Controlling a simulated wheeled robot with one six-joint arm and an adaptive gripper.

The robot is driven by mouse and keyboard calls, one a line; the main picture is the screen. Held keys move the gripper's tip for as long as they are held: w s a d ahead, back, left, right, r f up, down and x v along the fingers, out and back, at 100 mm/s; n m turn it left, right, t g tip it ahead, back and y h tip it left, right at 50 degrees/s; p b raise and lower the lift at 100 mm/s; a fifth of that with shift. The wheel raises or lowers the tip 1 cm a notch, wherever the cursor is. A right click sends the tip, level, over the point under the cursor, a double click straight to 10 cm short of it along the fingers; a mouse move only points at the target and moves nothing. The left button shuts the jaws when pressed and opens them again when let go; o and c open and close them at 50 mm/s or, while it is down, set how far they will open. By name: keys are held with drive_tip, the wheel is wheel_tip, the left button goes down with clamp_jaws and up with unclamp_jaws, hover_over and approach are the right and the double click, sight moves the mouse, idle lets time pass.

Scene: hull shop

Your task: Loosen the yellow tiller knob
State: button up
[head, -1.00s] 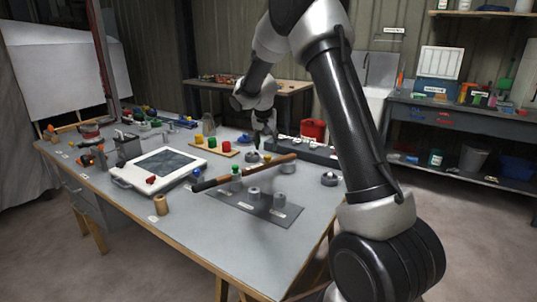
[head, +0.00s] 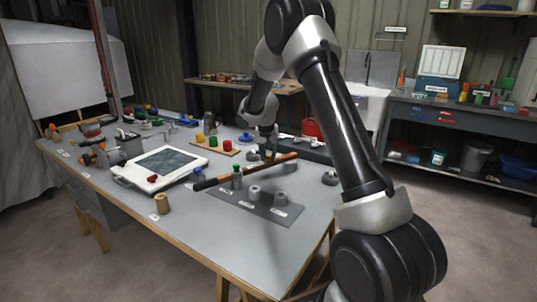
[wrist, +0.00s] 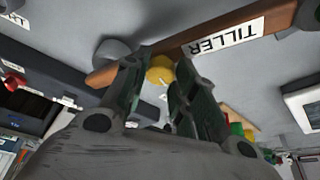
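The tiller is a long brown wooden bar (head: 225,179) lying across the right part of the bench, raised on supports. Its white TILLER label (wrist: 225,37) shows in the wrist view. My gripper (head: 268,156) points down over the far end of the tiller in the head view and hides the knob there. My fingers (wrist: 160,82) look apart, one on each side of the knob; firm contact cannot be made out.
A grey plate with round grey pieces (head: 243,209) lies in front of the tiller. A white-framed panel (head: 130,181) is to the left. A board with coloured knobs (head: 226,153) stands behind, and a red container (head: 311,128) at the back.

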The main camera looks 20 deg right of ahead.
drive_tip(key=shift+c, duration=0.7)
drive_tip(key=n+y, duration=0.1)
drive_tip(key=n, duration=0.2)
drive_tip(key=shift+d+t, duration=0.1)
drive_tip(key=shift+t, duration=0.3)
drive_tip(key=n+y, duration=0.1)
drive_tip(key=n, duration=0.1)
drive_tip(key=n+y, duration=0.1)
drive_tip(key=n, duration=0.2)
drive_tip(key=shift+d, duration=0.2)
drive_tip(key=n+y, duration=0.1)
drive_tip(key=n, duration=0.3)
drive_tip(key=shift+d+n+y, duration=0.1)
drive_tip(key=shift+n+y, duration=0.3)
drive_tip(key=shift+n+g+y, duration=0.5)
drive_tip(key=shift+n+g, duration=0.1)
drive_tip(key=shift+n, duration=1)
